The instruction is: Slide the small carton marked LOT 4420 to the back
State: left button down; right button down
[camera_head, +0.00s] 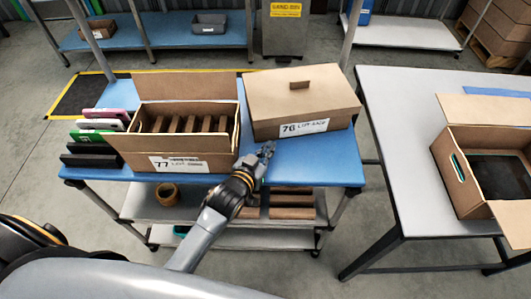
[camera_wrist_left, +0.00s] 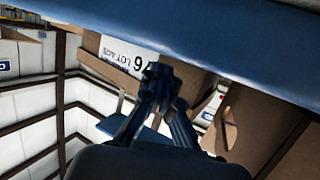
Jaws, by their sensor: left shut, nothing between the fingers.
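The closed brown carton (camera_head: 300,103), with a lid and a white label starting with 76, stands at the right of the blue table top (camera_head: 300,163). Its lot number is too small to read for certain. My right gripper is out of view.
Several coloured flat boxes (camera_head: 98,137) stand left of the open carton. A lower shelf (camera_head: 150,207) holds a tape roll and brown bars. A grey table (camera_head: 400,160) with an open carton (camera_head: 490,172) is at the right.

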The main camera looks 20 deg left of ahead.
pick_arm(q)
jog(key=shift+r+x, duration=0.2)
jog(key=shift+x, duration=0.6)
jog(key=shift+r+x, duration=0.2)
jog(key=shift+x, duration=0.6)
jog(key=shift+w, duration=0.1)
jog(key=shift+f+p+v, duration=0.2)
jog(key=shift+p+v, duration=0.3)
jog(key=shift+v, duration=0.6)
jog(key=shift+f+p+v, duration=0.25)
jog(key=shift+p+v, duration=0.25)
jog(key=shift+v, duration=0.6)
jog(key=shift+s+a+f+p, duration=0.1)
jog(key=shift+s+p, duration=0.15)
jog(key=shift+s, duration=0.4)
jog(key=shift+s+a+r+p, duration=0.1)
jog(key=shift+s+a+p, duration=0.1)
jog(key=shift+s, duration=0.4)
jog(key=shift+s+a+f+p, duration=0.1)
jog(key=shift+s+p, duration=0.15)
jog(key=shift+s, duration=0.4)
